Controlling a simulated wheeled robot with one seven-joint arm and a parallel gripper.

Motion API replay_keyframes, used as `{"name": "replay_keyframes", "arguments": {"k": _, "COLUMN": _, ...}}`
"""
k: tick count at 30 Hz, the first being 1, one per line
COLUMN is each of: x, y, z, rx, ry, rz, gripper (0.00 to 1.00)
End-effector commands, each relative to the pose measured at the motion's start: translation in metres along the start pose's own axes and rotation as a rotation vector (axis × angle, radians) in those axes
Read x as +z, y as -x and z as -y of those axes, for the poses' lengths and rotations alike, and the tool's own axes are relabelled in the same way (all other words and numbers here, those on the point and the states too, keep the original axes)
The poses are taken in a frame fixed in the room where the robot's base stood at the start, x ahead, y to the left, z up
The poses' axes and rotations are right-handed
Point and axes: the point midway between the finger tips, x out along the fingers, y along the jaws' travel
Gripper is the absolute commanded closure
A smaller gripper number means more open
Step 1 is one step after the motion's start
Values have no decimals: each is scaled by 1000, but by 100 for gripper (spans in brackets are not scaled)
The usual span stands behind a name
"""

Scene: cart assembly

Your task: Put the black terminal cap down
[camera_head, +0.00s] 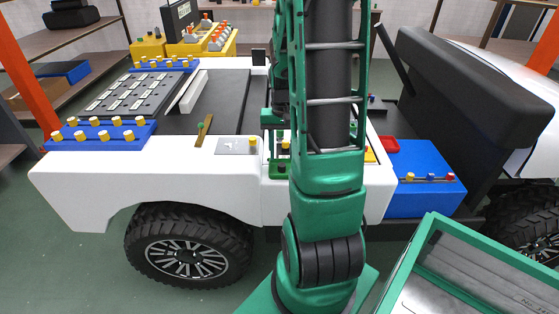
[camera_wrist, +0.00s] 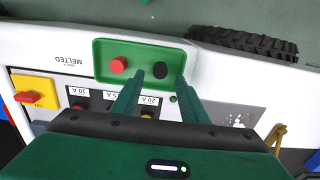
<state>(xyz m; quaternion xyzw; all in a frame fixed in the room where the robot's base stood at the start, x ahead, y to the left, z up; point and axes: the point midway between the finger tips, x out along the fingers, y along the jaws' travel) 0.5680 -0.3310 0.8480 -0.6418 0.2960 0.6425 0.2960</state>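The black terminal cap (camera_wrist: 160,70) rests in a small green tray (camera_wrist: 104,47) in the wrist view, to the right of a red cap (camera_wrist: 119,65). My gripper (camera_wrist: 160,77) is open, its two green fingers apart over the tray's near side. The black cap shows between the fingertips with a gap on each side. In the head view the tray (camera_head: 279,175) is partly hidden behind my green arm, and my fingertips are hidden there.
A blue box (camera_head: 427,180) stands right of my arm. A green-framed case (camera_head: 470,270) is at front right.

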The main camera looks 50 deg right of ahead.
Motion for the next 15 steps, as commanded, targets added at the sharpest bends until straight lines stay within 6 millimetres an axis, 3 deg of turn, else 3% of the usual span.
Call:
{"name": "replay_keyframes", "arguments": {"k": 6, "x": -1, "y": 45, "z": 0, "rx": -1, "ry": 0, "rz": -4, "gripper": 60}}
{"name": "replay_keyframes", "arguments": {"k": 15, "x": 1, "y": 77, "z": 0, "rx": 0, "ry": 0, "rz": -1, "gripper": 60}}
